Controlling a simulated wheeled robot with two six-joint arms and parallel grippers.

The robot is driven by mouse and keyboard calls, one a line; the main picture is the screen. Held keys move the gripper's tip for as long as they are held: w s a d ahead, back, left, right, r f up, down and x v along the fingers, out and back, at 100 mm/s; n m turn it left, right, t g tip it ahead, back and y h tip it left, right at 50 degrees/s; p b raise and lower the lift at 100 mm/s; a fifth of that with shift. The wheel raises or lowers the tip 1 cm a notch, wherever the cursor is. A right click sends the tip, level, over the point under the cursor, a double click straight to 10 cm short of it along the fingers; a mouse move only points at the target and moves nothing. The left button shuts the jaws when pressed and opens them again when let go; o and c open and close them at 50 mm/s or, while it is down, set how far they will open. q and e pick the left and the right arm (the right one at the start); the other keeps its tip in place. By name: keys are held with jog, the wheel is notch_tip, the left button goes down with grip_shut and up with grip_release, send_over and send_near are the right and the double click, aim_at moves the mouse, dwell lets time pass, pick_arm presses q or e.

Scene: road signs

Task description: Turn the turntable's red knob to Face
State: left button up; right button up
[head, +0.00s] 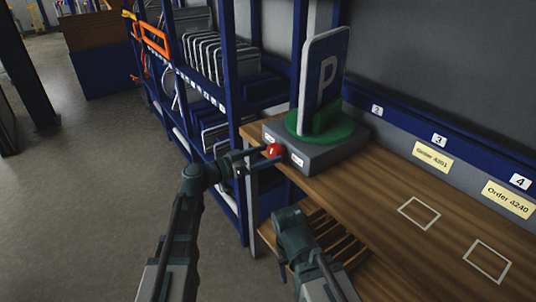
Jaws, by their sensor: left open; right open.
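The red knob (274,151) is on the front of the grey turntable base (318,157), between two small white labels too small to read. A green disc (327,128) on the base holds an upright blue parking sign (324,80) with a white P. My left gripper (268,157) is at the knob, its open fingers reaching toward it from the left. I cannot tell whether they touch it. My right gripper (283,268) is low, in front of the bench's lower slatted shelf; its fingers are mostly hidden.
The wooden bench top (385,200) is clear to the right, with white outlined squares (419,213). Yellow order cards (432,157) and numbered tags line the back edge. A blue rack (229,60) with stacked panels stands behind on the left. Grey floor is free at left.

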pick_arm(q)
jog(key=shift+w+d, duration=0.2)
jog(key=shift+d, duration=0.1)
jog(key=shift+c, duration=0.2)
jog(key=c, duration=1.3)
jog(key=shift+c, duration=0.2)
